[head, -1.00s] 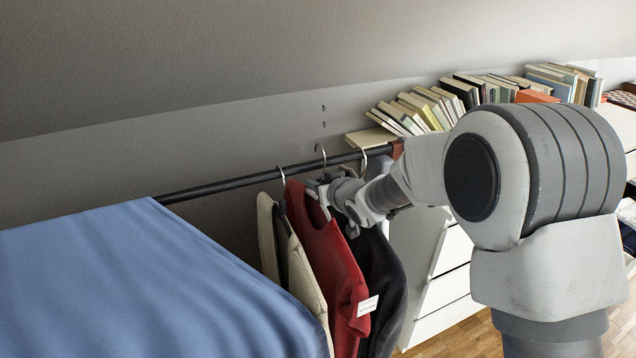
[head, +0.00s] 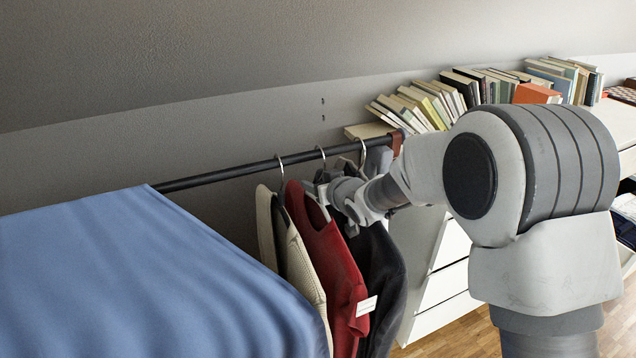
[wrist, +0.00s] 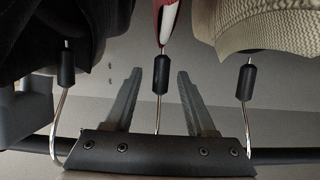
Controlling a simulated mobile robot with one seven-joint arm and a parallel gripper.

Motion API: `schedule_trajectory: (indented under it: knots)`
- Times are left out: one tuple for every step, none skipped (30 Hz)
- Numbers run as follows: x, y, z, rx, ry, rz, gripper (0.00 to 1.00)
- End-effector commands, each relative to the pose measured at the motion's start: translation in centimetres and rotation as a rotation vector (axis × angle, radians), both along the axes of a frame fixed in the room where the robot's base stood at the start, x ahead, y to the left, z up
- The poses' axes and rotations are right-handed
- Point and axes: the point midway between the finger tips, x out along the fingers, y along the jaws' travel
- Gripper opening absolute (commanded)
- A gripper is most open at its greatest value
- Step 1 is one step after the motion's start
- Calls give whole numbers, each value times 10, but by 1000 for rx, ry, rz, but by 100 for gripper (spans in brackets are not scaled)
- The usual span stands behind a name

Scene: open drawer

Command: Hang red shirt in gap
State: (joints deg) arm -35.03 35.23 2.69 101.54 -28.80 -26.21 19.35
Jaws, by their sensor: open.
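The red shirt (head: 331,262) hangs upright on the rod (head: 225,174), between a cream knit garment (head: 303,267) on its left and a dark garment (head: 384,265) on its right. Its hanger hook (head: 321,152) is over the rod. My gripper (wrist: 160,72) is open in the wrist view. Its two fingers stand apart on either side of the black sleeve of the red shirt's hanger (wrist: 161,74), around it with a gap on both sides. In the head view my arm partly hides the hanger and the dark garment.
The neighbouring hanger hooks (wrist: 245,85) and (wrist: 65,70) flank my fingers closely. A blue cloth-covered surface (head: 130,270) fills the left foreground. Leaning books (head: 425,105) stand on a white drawer unit (head: 440,285) at the right. A wall rises behind the rod.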

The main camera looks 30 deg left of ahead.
Motion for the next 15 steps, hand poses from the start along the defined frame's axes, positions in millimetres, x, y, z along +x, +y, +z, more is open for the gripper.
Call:
schedule_trajectory:
  knots:
    - [0,0,-1,-2,2,0,56]
    - [0,0,-1,-2,2,0,56]
    - [-1,-1,-1,-2,2,0,56]
    - [-1,-1,-1,-2,2,0,56]
    - [-2,-2,0,-1,2,0,56]
    - [-3,-4,2,-1,2,0,56]
    - [-4,-6,3,-1,2,0,56]
    - [-6,-8,4,-1,2,-1,56]
    - [-9,-12,7,0,2,-2,56]
    - [-11,-15,9,1,1,-2,56]
    - [-14,-19,11,0,2,-2,56]
    - [-18,-24,14,0,1,-3,56]
    - [-22,-28,17,0,1,-3,56]
    - [-25,-33,19,0,1,-3,56]
    - [-30,-39,23,0,0,-2,56]
